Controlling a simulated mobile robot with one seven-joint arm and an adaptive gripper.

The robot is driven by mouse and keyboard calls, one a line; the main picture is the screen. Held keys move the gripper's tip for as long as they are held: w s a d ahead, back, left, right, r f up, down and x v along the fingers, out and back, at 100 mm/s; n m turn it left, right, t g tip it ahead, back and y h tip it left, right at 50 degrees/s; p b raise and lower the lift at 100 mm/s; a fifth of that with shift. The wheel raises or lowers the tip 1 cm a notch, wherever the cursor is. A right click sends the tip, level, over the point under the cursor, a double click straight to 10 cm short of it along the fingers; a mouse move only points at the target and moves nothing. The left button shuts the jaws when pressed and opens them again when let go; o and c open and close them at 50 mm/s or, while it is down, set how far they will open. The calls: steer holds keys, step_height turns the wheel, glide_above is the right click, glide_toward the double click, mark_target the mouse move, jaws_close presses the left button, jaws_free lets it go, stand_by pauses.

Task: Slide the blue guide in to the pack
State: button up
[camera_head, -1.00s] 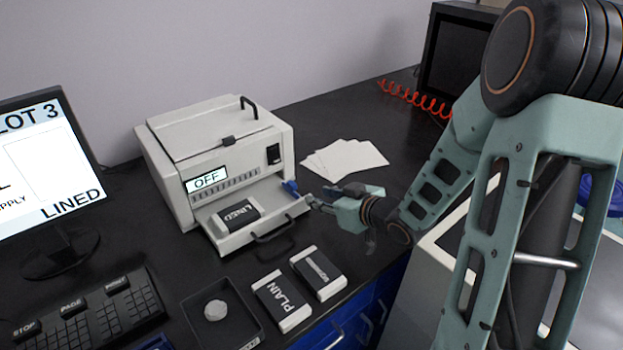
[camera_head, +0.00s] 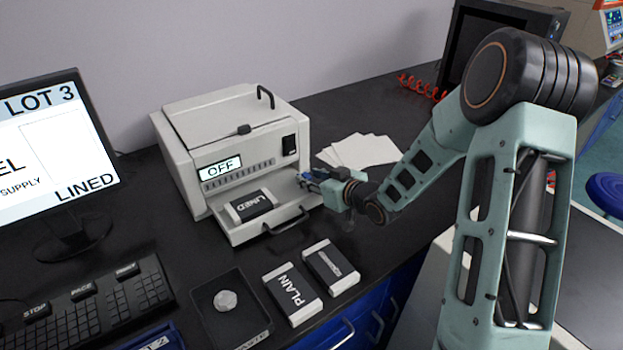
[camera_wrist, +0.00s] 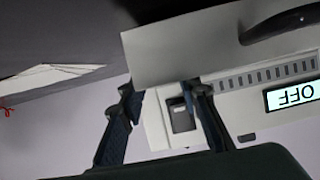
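The pack marked LINED (camera_head: 252,206) lies on the pulled-out tray (camera_head: 240,236) of the grey machine in the head view. The blue guide (camera_head: 304,177) shows small at the tray's right side, apart from the pack and partly hidden by my fingers. My gripper (camera_head: 313,182) is at that side, its fingertips close by the guide; whether they touch cannot be told. In the wrist view, my two dark fingers (camera_wrist: 158,100) stand apart with a gap between them, reaching the edge of a pale panel (camera_wrist: 185,45). The guide cannot be made out there.
The machine's display (camera_head: 220,168) reads OFF. A PLAIN pack (camera_head: 292,293) and another dark pack (camera_head: 331,267) lie in front of the tray, beside a black bin (camera_head: 262,322). White sheets (camera_head: 362,151) lie behind my gripper. The monitor (camera_head: 45,150) stands left.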

jaws_close()
stand_by(0.4)
steer(key=s+a+b, duration=0.1)
steer(key=a, duration=0.1)
steer(key=s+a+b, duration=0.1)
steer(key=s+a, duration=0.1)
steer(key=s+a+b, duration=0.1)
steer(key=a, duration=0.1)
steer(key=shift+s+a, duration=0.2)
steer(key=shift+a, duration=0.15)
jaws_free()
steer(key=shift+d, duration=0.1)
